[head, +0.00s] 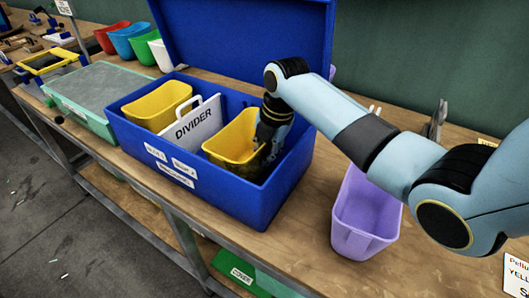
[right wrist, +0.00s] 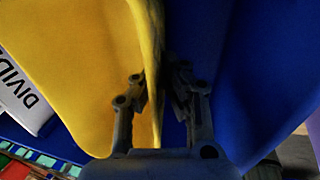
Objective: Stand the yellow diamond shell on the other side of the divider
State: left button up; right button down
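A blue box (head: 245,198) stands on the bench, with a white panel marked DIVIDER (head: 193,124) across its middle. One yellow shell (head: 155,104) is left of the divider and another yellow shell (head: 229,143) is right of it. Which is the diamond one I cannot tell. My right gripper (head: 267,145) points down at the right shell's right side. In the right wrist view, the fingers (right wrist: 160,85) straddle that shell's wall (right wrist: 85,70), and the blue box wall (right wrist: 265,60) is close to the right. Whether they clamp it is unclear. My left gripper is out of view.
The blue lid (head: 250,35) stands raised behind the box. A lilac bin (head: 366,210) stands to the right. A green-edged grey case (head: 100,92) is to the left. Red (head: 112,37), blue (head: 127,40) and green (head: 143,47) bins stand behind. Some bench beside the lilac bin is bare.

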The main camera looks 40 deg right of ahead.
jog(key=c, duration=1.5)
grip_release()
jog(key=shift+f, duration=0.1)
jog(key=v, duration=1.2)
